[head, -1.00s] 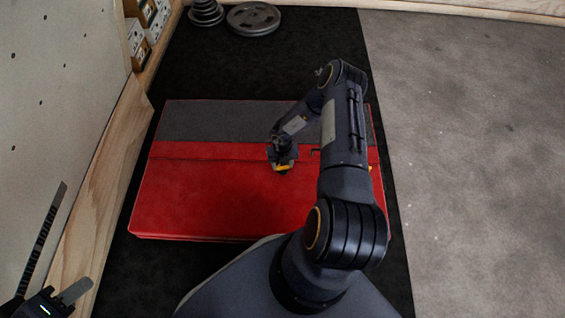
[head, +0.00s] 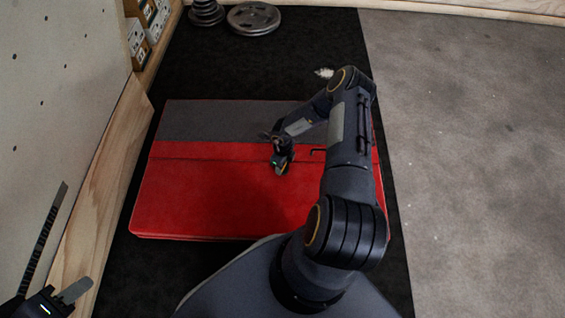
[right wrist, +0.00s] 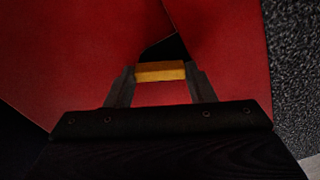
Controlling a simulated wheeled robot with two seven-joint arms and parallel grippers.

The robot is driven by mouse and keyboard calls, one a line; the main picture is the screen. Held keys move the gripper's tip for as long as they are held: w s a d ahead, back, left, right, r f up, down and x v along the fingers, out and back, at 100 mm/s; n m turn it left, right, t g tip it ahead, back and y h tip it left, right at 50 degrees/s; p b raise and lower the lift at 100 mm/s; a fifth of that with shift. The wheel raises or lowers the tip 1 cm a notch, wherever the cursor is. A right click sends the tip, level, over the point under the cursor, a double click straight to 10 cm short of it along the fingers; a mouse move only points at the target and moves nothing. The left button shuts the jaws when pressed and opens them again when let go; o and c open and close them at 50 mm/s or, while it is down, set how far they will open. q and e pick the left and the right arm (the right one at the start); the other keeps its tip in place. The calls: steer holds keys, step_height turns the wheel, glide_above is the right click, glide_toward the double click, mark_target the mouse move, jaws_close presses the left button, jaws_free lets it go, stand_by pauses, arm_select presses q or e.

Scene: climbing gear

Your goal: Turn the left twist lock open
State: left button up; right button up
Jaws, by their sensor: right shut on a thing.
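The red and grey pad (head: 210,195) lies flat on the dark floor in the middle of the head view. My right gripper (head: 281,168) is down at its front seam. In the right wrist view, the fingers of my right gripper (right wrist: 160,85) are shut on a yellow twist lock (right wrist: 160,71), with red fabric around it. In the head view the gripper hides this lock, and I cannot tell how far it is turned. My left gripper (head: 62,298) is at the bottom left corner, partly cut off, away from the pad; its jaw state is unclear.
A small dark hook-shaped part (head: 318,151) shows on the pad beside my right arm, which covers the pad's right side. Weight plates (head: 253,19) lie at the back. A wooden-framed wall (head: 112,165) stands on the left. Grey floor (head: 480,170) on the right is clear.

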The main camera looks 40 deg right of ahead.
steer(key=n, duration=0.4)
steer(key=shift+n, duration=0.3)
stand_by(0.5)
steer(key=o, duration=1)
step_height(320, 180, up, 8)
steer(key=p, duration=0.3)
